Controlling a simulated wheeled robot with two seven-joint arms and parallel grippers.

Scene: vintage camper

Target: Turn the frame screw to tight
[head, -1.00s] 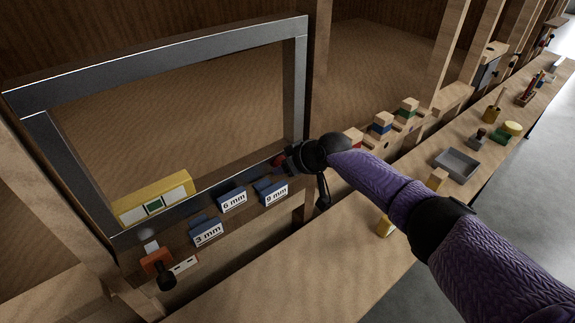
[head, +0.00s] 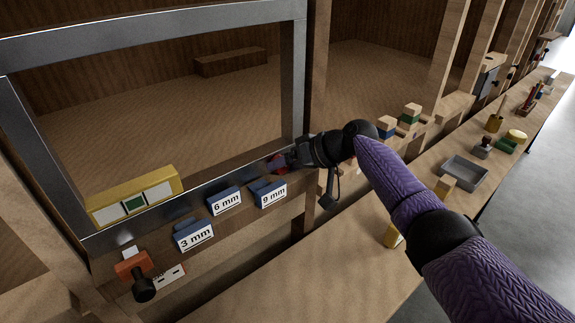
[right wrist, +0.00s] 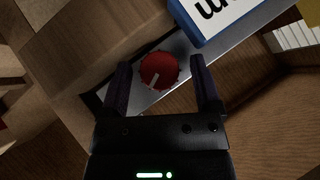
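The frame screw is a red round knob (right wrist: 160,71) with a pale pointer line, set on the grey metal frame's lower bar (right wrist: 145,97). In the head view a small red part of the knob (head: 277,162) shows near the lower right corner of the frame (head: 292,85). My right gripper (right wrist: 160,82) is open, one finger on each side of the knob, with visible gaps between fingers and knob. It also shows in the head view (head: 289,160), reaching in from the right. The pointer sits slanted; no tight mark is readable. My left gripper is not in view.
Blue blocks labelled 3 mm (head: 194,236), 6 mm (head: 225,202) and 9 mm (head: 269,194) stand along the ledge. An orange clamp (head: 133,265) is at lower left. A grey tray (head: 465,172) lies on the bench.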

